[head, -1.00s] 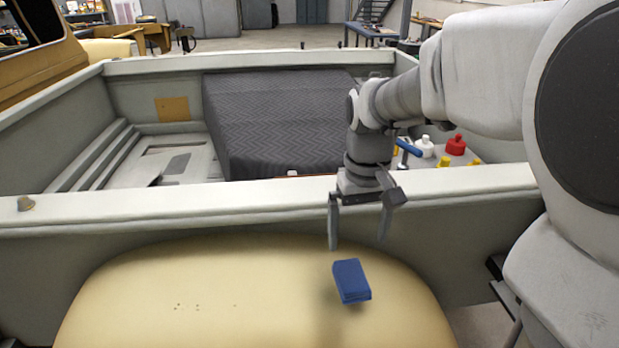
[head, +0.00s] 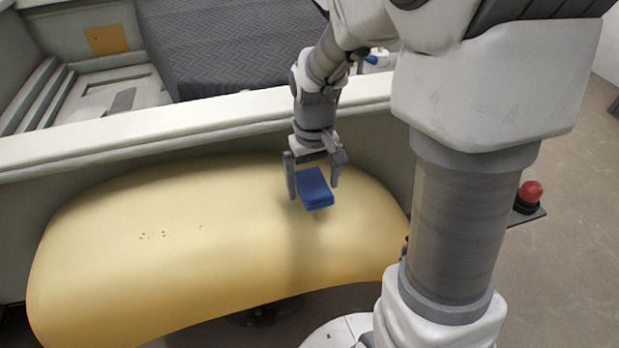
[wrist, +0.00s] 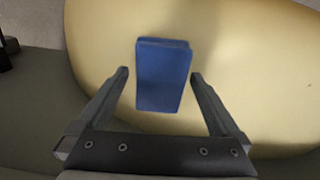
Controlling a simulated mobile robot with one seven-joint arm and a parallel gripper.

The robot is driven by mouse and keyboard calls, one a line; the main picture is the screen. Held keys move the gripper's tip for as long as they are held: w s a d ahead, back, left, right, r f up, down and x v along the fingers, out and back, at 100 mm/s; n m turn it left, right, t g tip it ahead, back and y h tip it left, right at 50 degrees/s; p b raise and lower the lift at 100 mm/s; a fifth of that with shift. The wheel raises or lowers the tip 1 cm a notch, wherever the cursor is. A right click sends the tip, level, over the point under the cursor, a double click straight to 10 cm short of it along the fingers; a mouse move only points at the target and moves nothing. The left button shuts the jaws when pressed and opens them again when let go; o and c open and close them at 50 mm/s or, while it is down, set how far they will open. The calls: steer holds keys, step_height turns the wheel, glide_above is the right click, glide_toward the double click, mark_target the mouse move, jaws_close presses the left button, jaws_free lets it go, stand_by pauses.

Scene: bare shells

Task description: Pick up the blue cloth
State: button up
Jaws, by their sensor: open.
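The blue cloth (head: 314,188) is a small folded block lying on a cream-yellow curved panel (head: 120,270). In the wrist view the cloth (wrist: 163,76) lies ahead of and between the two fingertips. My gripper (head: 314,186) is open, and in the head view its fingers reach down on either side of the cloth. In the wrist view my gripper (wrist: 160,76) shows a gap between each fingertip and the cloth. Nothing is held. How far the fingertips are above the panel is hard to tell.
A pale ledge (head: 180,125) runs behind the panel. Beyond it is an open bed with a grey patterned cover (head: 230,45). A red knob (head: 530,192) sits at the right. The panel left of the cloth is mostly bare.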

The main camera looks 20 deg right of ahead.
mark_target(313, 182)
steer(key=c, duration=1.3)
steer(key=shift+r, duration=0.1)
step_height(313, 182, up, 4)
steer(key=shift+r+p, duration=0.1)
steer(key=shift+p, duration=0.2)
steer(key=s+r, duration=0.2)
steer(key=s, duration=0.1)
steer(key=s+a+r, duration=0.1)
steer(key=s+r, duration=0.1)
steer(key=s, duration=0.2)
steer(key=s+a+r, duration=0.1)
steer(key=s+r, duration=0.1)
steer(key=s, duration=0.2)
steer(key=shift+s+r, duration=0.25)
steer(key=shift+r, duration=0.1)
steer(key=o, duration=0.7)
steer(key=c, duration=0.5)
steer(key=shift+a, duration=0.2)
steer(key=shift+c, duration=0.2)
